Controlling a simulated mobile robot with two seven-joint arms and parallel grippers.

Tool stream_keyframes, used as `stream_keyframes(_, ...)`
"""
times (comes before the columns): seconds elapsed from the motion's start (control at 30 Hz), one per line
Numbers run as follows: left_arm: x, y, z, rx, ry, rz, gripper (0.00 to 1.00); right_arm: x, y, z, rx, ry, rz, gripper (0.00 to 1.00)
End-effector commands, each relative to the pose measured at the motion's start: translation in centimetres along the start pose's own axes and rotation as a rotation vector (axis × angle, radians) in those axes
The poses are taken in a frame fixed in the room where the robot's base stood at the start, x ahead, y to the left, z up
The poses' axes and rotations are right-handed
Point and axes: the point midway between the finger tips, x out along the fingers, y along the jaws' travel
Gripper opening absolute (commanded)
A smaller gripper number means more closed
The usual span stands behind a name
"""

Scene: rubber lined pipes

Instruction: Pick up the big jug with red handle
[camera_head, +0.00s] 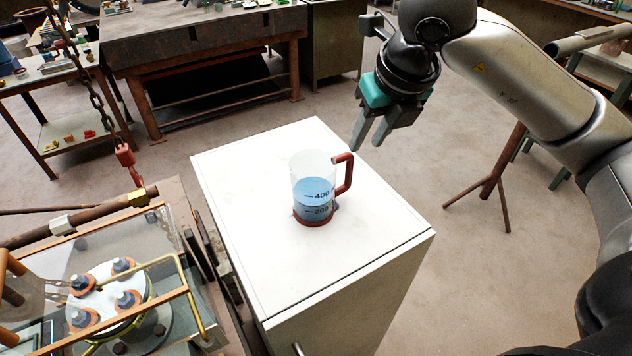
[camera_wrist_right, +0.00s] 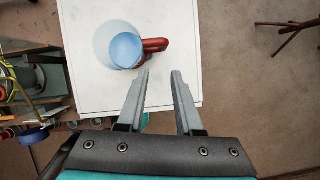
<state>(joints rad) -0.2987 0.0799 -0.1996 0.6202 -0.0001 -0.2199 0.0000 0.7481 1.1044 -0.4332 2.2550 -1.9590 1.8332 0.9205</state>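The big jug (camera_head: 313,192) stands upright on a white cabinet top (camera_head: 260,165) in the head view. It is clear, with blue liquid, black volume marks, a red base and a red handle (camera_head: 346,174) on its right side. In the right wrist view the jug (camera_wrist_right: 122,48) is seen from above, with its red handle (camera_wrist_right: 155,45) pointing right. My right gripper (camera_head: 369,140) is above and to the right of the jug, apart from it. Its two fingers (camera_wrist_right: 160,75) are spread and empty, with the handle just beyond the left fingertip. My left gripper is not in view.
A machine with a glass cover and bolted flange (camera_head: 110,295) stands left of the cabinet. A chain with a red hook (camera_head: 125,155) hangs there. Workbenches (camera_head: 200,40) stand at the back. A brown pipe stand (camera_head: 492,185) is on the right. The cabinet top around the jug is clear.

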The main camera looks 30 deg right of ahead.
Motion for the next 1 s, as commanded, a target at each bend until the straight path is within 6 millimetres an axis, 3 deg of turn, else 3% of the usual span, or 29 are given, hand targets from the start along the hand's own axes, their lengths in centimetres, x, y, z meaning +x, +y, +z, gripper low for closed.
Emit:
stream_keyframes(0.13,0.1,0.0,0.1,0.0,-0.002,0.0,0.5,1.8,-0.6,0.0,0.01,0.005,-0.022,0.35)
stream_keyframes(0.43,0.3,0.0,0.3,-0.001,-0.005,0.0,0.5,8.0,-0.6,-0.1,0.007,0.006,-0.018,0.35)
stream_keyframes(0.77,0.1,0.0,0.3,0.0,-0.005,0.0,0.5,10.7,-0.6,0.0,0.006,0.003,-0.016,0.35)
stream_keyframes(1.0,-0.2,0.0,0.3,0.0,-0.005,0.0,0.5,14.2,-0.8,0.0,0.006,0.003,-0.016,0.35)
